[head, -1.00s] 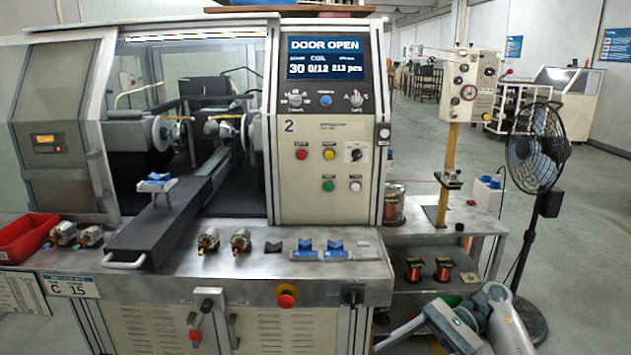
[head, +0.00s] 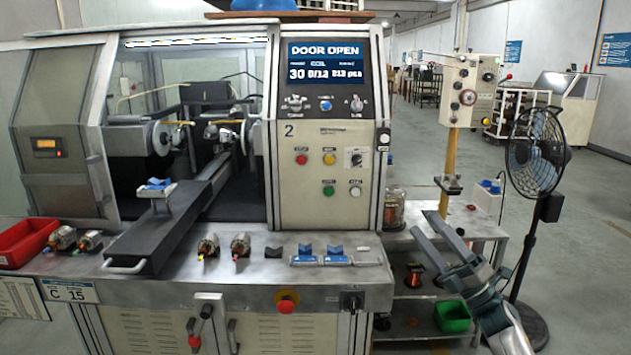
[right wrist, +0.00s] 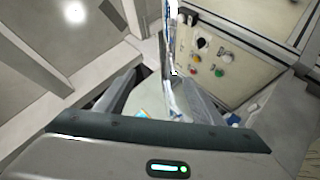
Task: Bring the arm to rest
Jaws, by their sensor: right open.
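My right arm comes in from the lower right in the head view. Its gripper (head: 422,222) points up and to the left, with its two fingers apart and nothing seen held between them. It is in front of the side table (head: 470,222), right of the winding machine (head: 325,205), and touches nothing that I can make out. In the right wrist view the two fingers (right wrist: 160,90) are spread, with the machine's button panel (right wrist: 218,58) beyond them. My left gripper is not in view.
The machine's front ledge holds motor armatures (head: 208,245) and blue V-blocks (head: 306,254). A red bin (head: 25,240) is at the far left. A green bin (head: 452,316) sits on the side table's lower shelf. A fan (head: 538,150) stands at the right, with open floor beyond.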

